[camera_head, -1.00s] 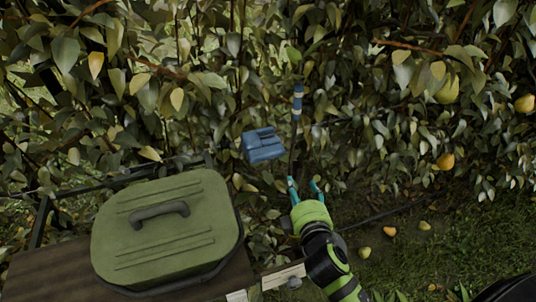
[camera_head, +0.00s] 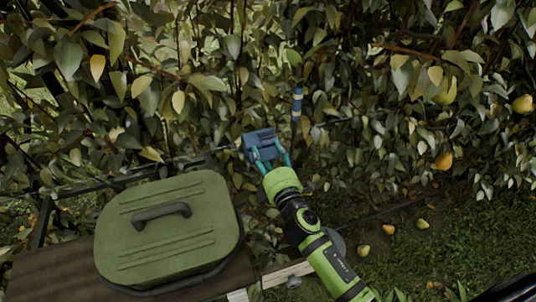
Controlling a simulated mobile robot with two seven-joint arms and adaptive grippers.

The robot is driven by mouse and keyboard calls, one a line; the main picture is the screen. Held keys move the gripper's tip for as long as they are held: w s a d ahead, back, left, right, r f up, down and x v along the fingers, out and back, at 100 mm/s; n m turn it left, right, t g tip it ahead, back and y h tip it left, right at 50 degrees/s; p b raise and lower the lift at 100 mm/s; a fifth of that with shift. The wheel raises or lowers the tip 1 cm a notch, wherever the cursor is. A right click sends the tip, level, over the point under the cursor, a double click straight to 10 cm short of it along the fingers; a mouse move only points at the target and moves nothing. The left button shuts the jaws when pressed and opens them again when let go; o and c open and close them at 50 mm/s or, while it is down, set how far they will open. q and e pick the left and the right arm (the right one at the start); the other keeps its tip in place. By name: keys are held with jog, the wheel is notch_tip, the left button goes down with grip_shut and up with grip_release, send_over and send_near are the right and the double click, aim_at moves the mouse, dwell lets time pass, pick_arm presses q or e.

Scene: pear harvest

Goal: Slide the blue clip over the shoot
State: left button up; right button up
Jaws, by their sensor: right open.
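The blue clip (camera_head: 260,136) is a small block hanging in front of the foliage, left of the shoot and apart from it. The shoot (camera_head: 297,103) is a thin upright stem with blue and pale bands and a green leaf at its top. My right gripper (camera_head: 270,155) reaches up from the lower right. Its teal fingers are open at the clip's lower side and overlap it in the picture; I cannot tell if they touch it. The shoot's lower part is hard to make out behind the gripper. My left gripper is not in view.
A green lidded box (camera_head: 168,232) with a dark handle stands on a wooden board at lower left, beside my right arm. Dense leaves fill the back.

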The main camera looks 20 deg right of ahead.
grip_shut()
jog(key=d, duration=0.8)
jog(key=shift+p, duration=0.3)
jog(key=shift+w, duration=0.1)
grip_release()
jog(key=shift+d, duration=0.1)
